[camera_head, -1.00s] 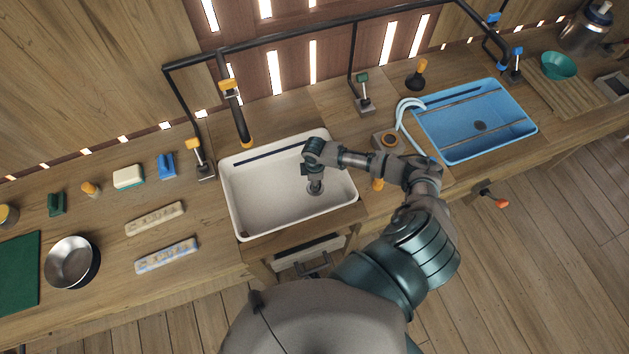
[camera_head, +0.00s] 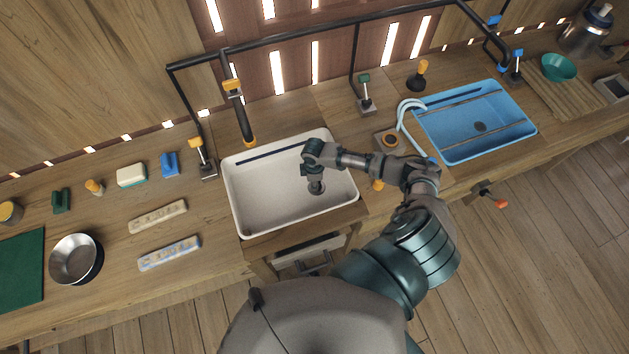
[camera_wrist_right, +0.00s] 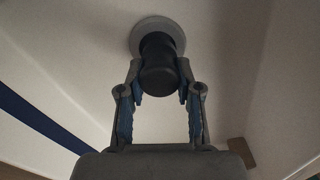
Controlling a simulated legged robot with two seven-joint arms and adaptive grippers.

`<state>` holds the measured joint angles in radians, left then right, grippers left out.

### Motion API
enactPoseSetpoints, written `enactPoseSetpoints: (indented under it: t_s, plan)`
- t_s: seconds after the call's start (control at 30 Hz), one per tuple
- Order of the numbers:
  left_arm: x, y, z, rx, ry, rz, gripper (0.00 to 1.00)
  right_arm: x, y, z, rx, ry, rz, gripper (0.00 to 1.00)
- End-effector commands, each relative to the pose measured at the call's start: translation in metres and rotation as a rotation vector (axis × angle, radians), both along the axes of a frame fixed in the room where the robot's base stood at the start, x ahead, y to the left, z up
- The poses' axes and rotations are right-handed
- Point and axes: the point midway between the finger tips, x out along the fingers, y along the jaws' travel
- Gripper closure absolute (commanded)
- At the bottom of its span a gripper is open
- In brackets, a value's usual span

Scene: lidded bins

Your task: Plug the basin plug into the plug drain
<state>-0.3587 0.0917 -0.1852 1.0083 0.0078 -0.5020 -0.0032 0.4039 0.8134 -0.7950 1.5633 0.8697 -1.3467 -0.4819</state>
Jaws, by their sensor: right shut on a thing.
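The white basin (camera_head: 270,200) is set in the wooden counter. My right gripper (camera_head: 315,176) reaches down inside it, over the grey drain (camera_head: 317,188) in its floor. In the right wrist view, my right gripper (camera_wrist_right: 159,82) is shut on the dark cylindrical basin plug (camera_wrist_right: 158,62). The plug's far end lies against or just over the round grey drain ring (camera_wrist_right: 158,30). I cannot tell whether it is seated in the drain. My left gripper is not in view.
A blue basin (camera_head: 475,125) with its own drain stands to the right. A black faucet pipe with an orange-tipped spout (camera_head: 248,138) hangs at the white basin's back edge. Sponges, a metal bowl (camera_head: 75,258) and two power-strip-like bars (camera_head: 168,252) lie to the left.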

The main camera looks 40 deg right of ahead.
Motion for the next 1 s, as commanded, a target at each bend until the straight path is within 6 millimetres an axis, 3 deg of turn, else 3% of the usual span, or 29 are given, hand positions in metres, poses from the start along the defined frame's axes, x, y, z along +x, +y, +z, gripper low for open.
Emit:
enactPoseSetpoints:
  t_s: [1.0]
  plan:
    - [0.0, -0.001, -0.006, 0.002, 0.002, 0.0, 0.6, -0.002, -0.001, -0.019, 0.001, 0.005, 0.0, 1.0]
